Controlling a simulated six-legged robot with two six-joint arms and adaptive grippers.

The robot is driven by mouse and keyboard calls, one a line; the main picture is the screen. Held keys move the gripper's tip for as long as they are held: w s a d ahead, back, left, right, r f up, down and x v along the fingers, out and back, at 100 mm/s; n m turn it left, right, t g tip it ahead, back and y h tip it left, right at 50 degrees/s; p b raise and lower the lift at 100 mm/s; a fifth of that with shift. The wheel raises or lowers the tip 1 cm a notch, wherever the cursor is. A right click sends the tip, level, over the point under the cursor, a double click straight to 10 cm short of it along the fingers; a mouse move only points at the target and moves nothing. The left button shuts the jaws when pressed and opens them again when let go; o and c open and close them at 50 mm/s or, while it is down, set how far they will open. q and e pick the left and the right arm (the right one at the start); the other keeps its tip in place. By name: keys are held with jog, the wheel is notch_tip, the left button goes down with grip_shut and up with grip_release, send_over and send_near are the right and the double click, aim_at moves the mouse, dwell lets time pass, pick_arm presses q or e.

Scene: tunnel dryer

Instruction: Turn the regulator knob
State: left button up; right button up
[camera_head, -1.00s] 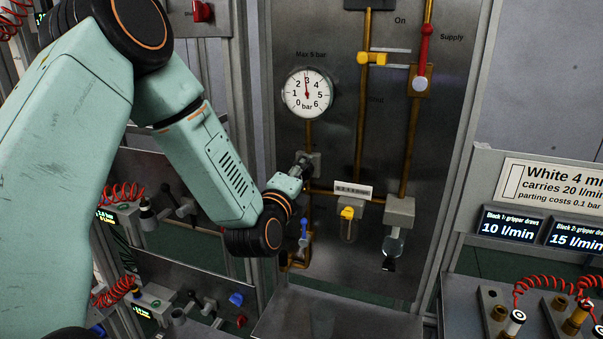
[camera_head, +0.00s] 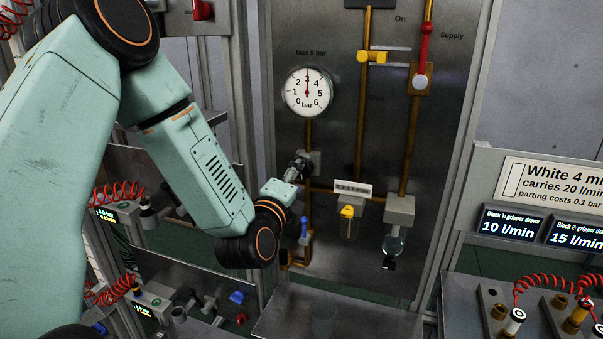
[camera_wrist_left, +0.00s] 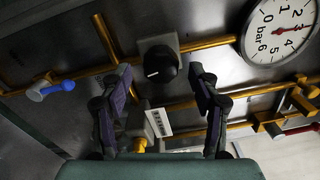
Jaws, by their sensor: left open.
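The regulator knob (camera_wrist_left: 160,65) is round and black with a white mark, on a grey block with brass pipes. In the left wrist view it stands beyond the gap between my left gripper's fingertips, with room on both sides. My left gripper (camera_wrist_left: 162,78) is open and empty. In the head view the same gripper (camera_head: 300,166) is in front of the grey regulator block (camera_head: 315,158) and hides the knob there. The round gauge (camera_head: 307,91) above shows its red needle near 3 bar; it also shows in the left wrist view (camera_wrist_left: 279,30). My right gripper is not in view.
A blue-handled valve (camera_head: 304,230) sits just below my gripper. A yellow valve (camera_head: 347,212) and a red supply lever (camera_head: 424,45) are further right. A bench with hose fittings (camera_head: 515,322) stands at lower right.

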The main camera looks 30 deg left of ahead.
pick_arm(q)
jog(key=v, duration=0.5)
jog(key=shift+w, duration=0.15)
